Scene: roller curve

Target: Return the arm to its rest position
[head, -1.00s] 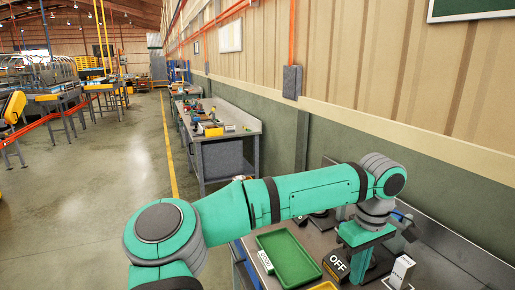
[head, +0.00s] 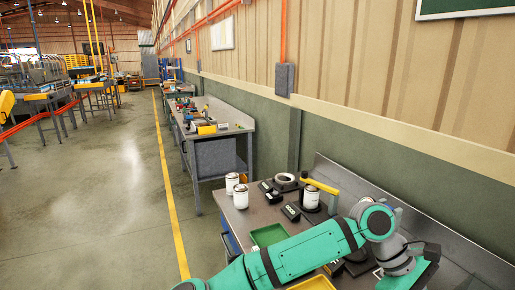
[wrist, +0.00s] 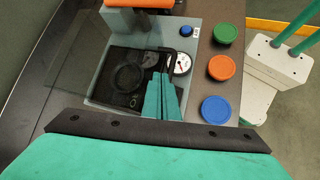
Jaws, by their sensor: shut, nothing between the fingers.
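My green arm crosses the lower right of the head view and bends down at a grey wrist. My gripper is over the right part of the near bench (head: 262,212); its end is cut off at the bottom of the head view. In the wrist view, the two green fingers of my gripper (wrist: 163,78) lie together, shut and empty. Below them is a grey-framed device (wrist: 100,98) with a dark glassy panel and a round dial. I cannot tell how far above it the fingers are.
White jars (head: 240,196), black scales and a green tray (head: 268,235) stand on the near bench. A yellow tray (head: 312,284) is partly behind my arm. Coloured round lids (wrist: 222,68) line the bench edge. The wall is close at right; the aisle at left is clear.

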